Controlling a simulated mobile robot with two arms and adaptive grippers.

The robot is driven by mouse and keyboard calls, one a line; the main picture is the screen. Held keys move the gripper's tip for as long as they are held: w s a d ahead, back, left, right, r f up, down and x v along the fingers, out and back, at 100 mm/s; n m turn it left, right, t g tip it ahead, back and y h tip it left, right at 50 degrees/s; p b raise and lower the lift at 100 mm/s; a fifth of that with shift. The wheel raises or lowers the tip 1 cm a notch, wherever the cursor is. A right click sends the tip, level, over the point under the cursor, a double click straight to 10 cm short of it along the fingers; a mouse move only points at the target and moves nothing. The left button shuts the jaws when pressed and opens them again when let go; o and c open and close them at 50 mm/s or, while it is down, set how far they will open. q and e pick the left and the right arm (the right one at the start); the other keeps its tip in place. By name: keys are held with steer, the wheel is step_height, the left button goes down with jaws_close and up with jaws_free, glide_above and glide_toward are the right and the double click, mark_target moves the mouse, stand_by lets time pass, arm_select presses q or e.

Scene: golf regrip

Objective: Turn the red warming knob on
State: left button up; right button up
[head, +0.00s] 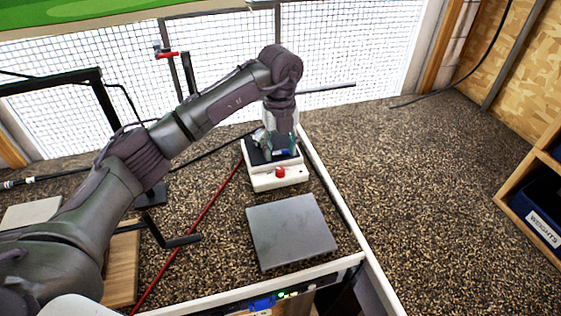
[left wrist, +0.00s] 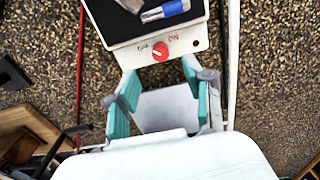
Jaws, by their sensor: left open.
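The red knob (head: 280,172) is on the front panel of a small white warming box (head: 262,182) with a dark top. In the left wrist view the knob (left wrist: 160,51) is round with a pale mark, between printed labels on the white panel (left wrist: 128,58). My left gripper (head: 279,146) hangs over the box's dark top in the head view, behind the knob. In the left wrist view my left gripper (left wrist: 161,78) is open and empty, its teal pads either side of the knob's line. The knob appears just beyond the fingertips, apart from them. My right gripper is out of view.
A grey square plate (head: 291,231) lies in front of the box. A white edge strip (head: 340,187) runs along the right. A red cable or rod (head: 192,228) lies left of the box. A blue-grey item (left wrist: 165,10) rests on the box's dark top.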

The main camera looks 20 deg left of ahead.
mark_target(280, 169)
arm_select(q)
step_height(280, 169, down, 6)
steer(key=shift+r+p, duration=0.2)
steer(key=shift+p, duration=0.4)
steer(key=shift+w+f, duration=0.1)
steer(key=shift+f, duration=0.35)
steer(key=c, duration=0.8)
jaws_close()
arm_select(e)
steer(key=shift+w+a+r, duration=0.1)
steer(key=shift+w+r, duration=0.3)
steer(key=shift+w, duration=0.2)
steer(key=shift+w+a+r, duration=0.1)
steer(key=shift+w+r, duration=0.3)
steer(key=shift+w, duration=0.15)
